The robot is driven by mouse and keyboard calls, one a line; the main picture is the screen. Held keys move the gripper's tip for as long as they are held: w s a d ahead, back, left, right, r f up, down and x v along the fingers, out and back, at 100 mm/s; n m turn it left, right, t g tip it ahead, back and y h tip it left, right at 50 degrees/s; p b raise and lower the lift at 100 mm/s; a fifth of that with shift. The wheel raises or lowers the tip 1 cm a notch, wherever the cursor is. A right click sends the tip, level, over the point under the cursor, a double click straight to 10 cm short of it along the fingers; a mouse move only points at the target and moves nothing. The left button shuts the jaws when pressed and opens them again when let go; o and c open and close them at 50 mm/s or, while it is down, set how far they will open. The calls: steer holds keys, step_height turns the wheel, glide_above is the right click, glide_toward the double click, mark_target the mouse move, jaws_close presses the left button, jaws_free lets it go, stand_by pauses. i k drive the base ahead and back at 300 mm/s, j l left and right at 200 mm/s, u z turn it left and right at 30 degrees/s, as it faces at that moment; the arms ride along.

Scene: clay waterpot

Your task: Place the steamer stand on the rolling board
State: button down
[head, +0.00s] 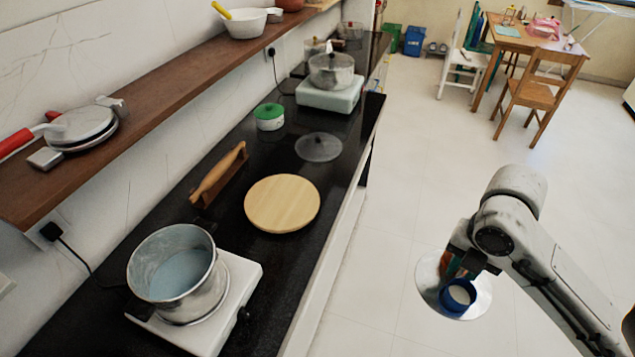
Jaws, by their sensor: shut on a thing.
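The rolling board (282,203) is a round, pale wooden disc lying flat on the black counter. Its top is bare. My gripper (462,270) is at the lower right, out over the white floor and well apart from the board. It is shut on what looks like the steamer stand (425,281), a shiny round metal disc with a blue cup-like part (458,297) at the gripper. My gripper hides part of the disc, and the exact grip is too small to tell.
A rolling pin on a wooden holder (218,174) stands left of the board. A pot (176,272) on a white burner is nearer. A glass lid (318,147), a green-lidded container (269,116) and another pot (332,72) lie beyond. A wooden shelf (160,90) overhangs the counter.

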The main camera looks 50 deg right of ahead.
mark_target(282, 200)
steer(key=i, duration=1.35)
